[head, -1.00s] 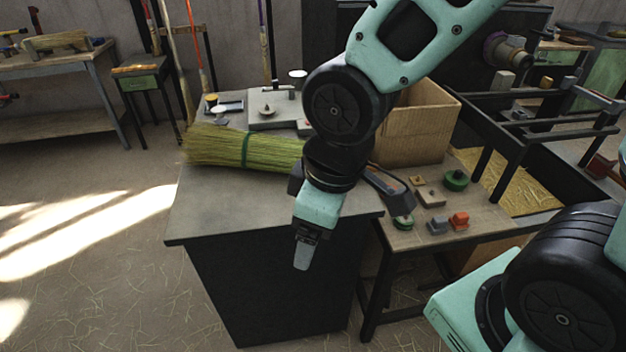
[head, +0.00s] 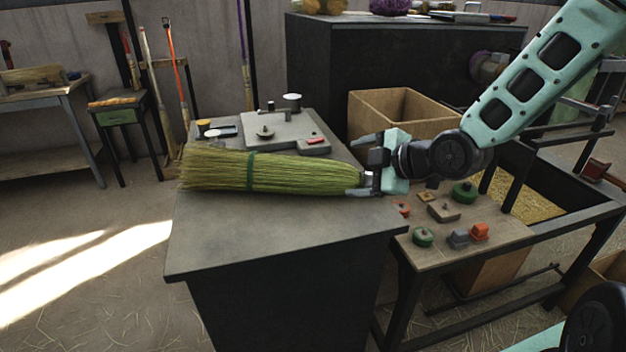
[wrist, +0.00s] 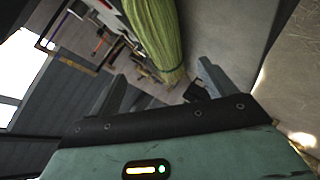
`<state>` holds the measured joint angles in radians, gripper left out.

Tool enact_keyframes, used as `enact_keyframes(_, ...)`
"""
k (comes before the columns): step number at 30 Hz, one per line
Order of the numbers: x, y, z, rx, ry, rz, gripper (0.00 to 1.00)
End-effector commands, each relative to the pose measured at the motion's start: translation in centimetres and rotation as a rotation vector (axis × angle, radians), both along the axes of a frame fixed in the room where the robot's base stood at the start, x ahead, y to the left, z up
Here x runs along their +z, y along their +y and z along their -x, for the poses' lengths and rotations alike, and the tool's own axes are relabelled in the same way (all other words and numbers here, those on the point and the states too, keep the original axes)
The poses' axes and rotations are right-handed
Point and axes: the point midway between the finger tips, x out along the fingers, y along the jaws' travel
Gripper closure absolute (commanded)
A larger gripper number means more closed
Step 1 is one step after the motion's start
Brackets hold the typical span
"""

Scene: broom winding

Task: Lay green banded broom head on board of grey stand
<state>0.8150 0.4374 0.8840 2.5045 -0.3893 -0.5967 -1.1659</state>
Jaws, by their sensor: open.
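The green banded broom head (head: 290,172) lies on its side on the dark workbench, its bristles fanned to the left. Its green band (head: 250,171) is left of middle. My gripper (head: 364,166) is open at the narrow right end, with one finger on the far side and one on the near side. In the wrist view the broom head (wrist: 157,30) runs up from between the spread fingers of the gripper (wrist: 163,80); contact cannot be told. I cannot tell for sure which thing is the grey stand; a flat grey fixture (head: 285,128) stands behind the broom head.
The workbench (head: 270,235) is bare in front of the broom head. A cardboard box (head: 405,118) stands behind my wrist. A low side table (head: 455,240) at right holds several small blocks and green discs. A small stand with a green drawer (head: 125,115) is at far left.

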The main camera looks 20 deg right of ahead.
Motion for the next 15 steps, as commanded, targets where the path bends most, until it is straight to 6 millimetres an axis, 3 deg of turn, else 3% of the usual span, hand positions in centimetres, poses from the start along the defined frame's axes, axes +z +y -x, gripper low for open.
enact_keyframes(15,-5.1,4.2,-7.4,0.001,0.007,-0.002,0.17)
